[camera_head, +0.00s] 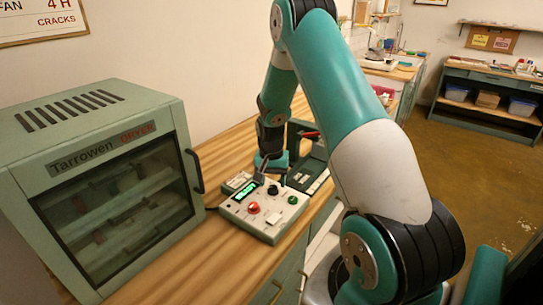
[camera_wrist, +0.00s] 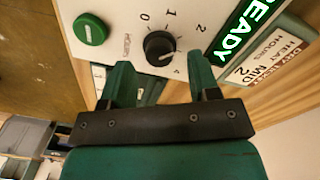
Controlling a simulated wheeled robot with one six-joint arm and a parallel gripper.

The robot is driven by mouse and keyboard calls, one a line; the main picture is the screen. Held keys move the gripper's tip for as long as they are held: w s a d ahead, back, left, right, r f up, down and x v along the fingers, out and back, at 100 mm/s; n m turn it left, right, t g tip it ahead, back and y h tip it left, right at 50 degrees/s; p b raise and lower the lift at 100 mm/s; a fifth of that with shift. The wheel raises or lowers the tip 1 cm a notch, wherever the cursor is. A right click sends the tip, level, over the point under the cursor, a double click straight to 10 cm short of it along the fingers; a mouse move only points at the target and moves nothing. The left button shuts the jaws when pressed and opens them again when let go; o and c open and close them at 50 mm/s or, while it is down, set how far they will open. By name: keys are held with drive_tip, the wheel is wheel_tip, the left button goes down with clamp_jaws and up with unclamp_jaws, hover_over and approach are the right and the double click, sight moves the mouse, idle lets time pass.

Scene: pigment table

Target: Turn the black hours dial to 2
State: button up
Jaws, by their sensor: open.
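The black hours dial (camera_wrist: 157,44) is on the pale control box (camera_head: 262,226), with the numbers 0, 1 and 2 around it in the wrist view. Its white pointer mark appears toward the lower right, near a small partly hidden mark past the 2; the exact setting is hard to read. The dial also shows small in the head view (camera_head: 273,189). My gripper (camera_wrist: 163,72) is open and empty, its two green fingers spread at either side just short of the dial. Whether they touch the panel cannot be told.
A green knob (camera_wrist: 90,29) is beside the dial, and a red knob (camera_head: 253,208) is also on the box. A lit green display (camera_wrist: 248,28) reads READY. A card (camera_wrist: 265,62) reads HEAT MID, HOURS 2. The Tarrowen dryer (camera_head: 110,180) stands left of the box.

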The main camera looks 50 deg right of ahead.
sight(271, 187)
wheel_tip(271, 187, up, 16)
drive_tip(key=b, duration=0.2)
drive_tip(key=shift+w+a+f, duration=0.2)
idle(0.3)
drive_tip(key=s+a+r+n+y, duration=0.1)
drive_tip(key=s+a+r+n, duration=0.15)
drive_tip(key=a, duration=0.45)
drive_tip(key=s+a+r+n+t, duration=0.15)
drive_tip(key=a+n, duration=0.25)
drive_tip(key=a, duration=0.4)
drive_tip(key=s+a+r+n+y, duration=0.1)
drive_tip(key=s+a+r+n, duration=0.15)
drive_tip(key=a, duration=0.45)
drive_tip(key=s+a+n+g+y, duration=0.1)
drive_tip(key=s+a+n+y, duration=0.1)
drive_tip(key=s+a+n, duration=0.7)
drive_tip(key=s+a, duration=0.3)
drive_tip(key=s, duration=0.4)
drive_tip(key=shift+s+a+r, duration=0.15)
drive_tip(key=shift+a+r, duration=0.05)
drive_tip(key=shift+r, duration=0.15)
